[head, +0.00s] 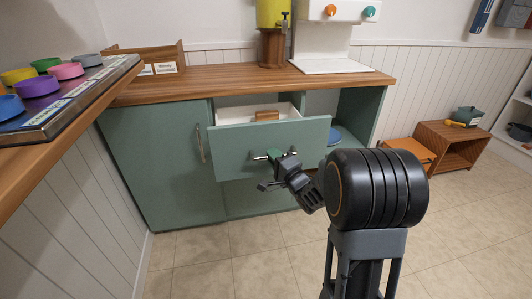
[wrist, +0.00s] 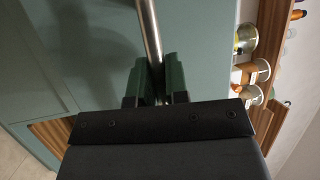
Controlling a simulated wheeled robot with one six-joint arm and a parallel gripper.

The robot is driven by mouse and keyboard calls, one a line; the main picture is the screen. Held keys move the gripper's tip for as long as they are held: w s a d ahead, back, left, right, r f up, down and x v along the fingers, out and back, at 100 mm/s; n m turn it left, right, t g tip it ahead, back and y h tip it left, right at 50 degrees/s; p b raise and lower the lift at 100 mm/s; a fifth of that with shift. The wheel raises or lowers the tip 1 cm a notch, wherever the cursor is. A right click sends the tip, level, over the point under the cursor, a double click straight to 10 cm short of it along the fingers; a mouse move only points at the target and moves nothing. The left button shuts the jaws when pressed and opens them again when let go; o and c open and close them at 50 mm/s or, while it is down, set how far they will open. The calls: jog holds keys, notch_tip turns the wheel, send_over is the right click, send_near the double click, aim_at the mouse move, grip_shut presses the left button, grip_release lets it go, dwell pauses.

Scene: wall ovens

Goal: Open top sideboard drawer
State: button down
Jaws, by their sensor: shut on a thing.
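The sideboard (head: 165,170) is green with a wooden top. Its top drawer (head: 229,148) is pulled partly out, and a small wooden block (head: 266,115) shows inside it. My gripper (head: 281,157) is at the front of this drawer, shut on its metal bar handle (head: 258,157). In the wrist view, the green fingertips (wrist: 161,78) sit on either side of the handle bar (wrist: 150,32). Part of the handle is hidden by the fingers.
A closed cabinet door (head: 160,165) is left of the drawer, and an open compartment with a blue item (head: 334,136) is to the right. A counter with coloured round lids (head: 66,71) stands at the left. Tiled floor (head: 240,262) in front is clear.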

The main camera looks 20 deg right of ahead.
jog(key=shift+s, duration=0.15)
jog(key=c, duration=1.1)
grip_release()
jog(key=shift+c, duration=0.2)
jog(key=p+v, duration=0.7)
jog(key=v, duration=0.3)
jog(key=shift+d+r, duration=0.15)
jog(key=shift+r, duration=0.05)
jog(key=p+v, duration=0.1)
jog(key=p, duration=0.4)
jog(key=shift+s+f, duration=0.25)
jog(key=shift+s, duration=0.15)
jog(key=shift+f+p, duration=0.1)
jog(key=shift+p, duration=0.2)
